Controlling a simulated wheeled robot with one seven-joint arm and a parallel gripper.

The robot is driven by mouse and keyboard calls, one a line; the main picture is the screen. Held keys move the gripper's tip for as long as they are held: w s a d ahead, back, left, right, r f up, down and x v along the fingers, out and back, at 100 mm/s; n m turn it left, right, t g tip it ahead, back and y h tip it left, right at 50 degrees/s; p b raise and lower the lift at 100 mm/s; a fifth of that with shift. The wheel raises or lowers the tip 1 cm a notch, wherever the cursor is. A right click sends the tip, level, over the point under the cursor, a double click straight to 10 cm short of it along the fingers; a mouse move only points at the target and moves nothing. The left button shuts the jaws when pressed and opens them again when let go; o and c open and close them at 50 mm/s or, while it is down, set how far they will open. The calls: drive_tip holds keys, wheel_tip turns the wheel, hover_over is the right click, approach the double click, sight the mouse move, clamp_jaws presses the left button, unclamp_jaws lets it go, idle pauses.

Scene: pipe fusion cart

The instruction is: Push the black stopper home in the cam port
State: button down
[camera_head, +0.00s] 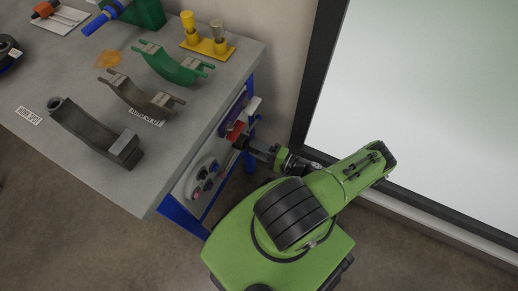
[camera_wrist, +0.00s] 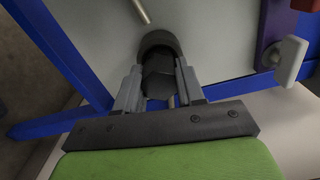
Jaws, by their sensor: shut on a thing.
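In the wrist view, my gripper (camera_wrist: 160,85) is shut on the black stopper (camera_wrist: 158,76), with one grey finger on each side of its angular body. The stopper's far end meets a dark round collar (camera_wrist: 160,41) on the grey panel, which looks like the cam port. I cannot tell how deep the stopper sits, as its far end is hidden. In the head view, my gripper (camera_head: 244,143) is at the upper part of the cart's side panel, and the stopper is too small to make out there.
A purple plate (camera_wrist: 276,30) with a pale lever (camera_wrist: 290,60) is to the right of the collar. A thin metal rod (camera_wrist: 141,10) is above it. Blue frame bars (camera_wrist: 65,50) border the panel. The cart top (camera_head: 200,130) holds several curved clamps and fittings.

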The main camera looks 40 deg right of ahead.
drive_tip(key=shift+w+a, duration=0.15)
drive_tip(key=shift+w, duration=0.3)
drive_tip(key=c, duration=0.6)
unclamp_jaws()
drive_tip(key=v, duration=1.5)
drive_tip(key=shift+s, duration=0.35)
drive_tip(key=shift+s, duration=0.1)
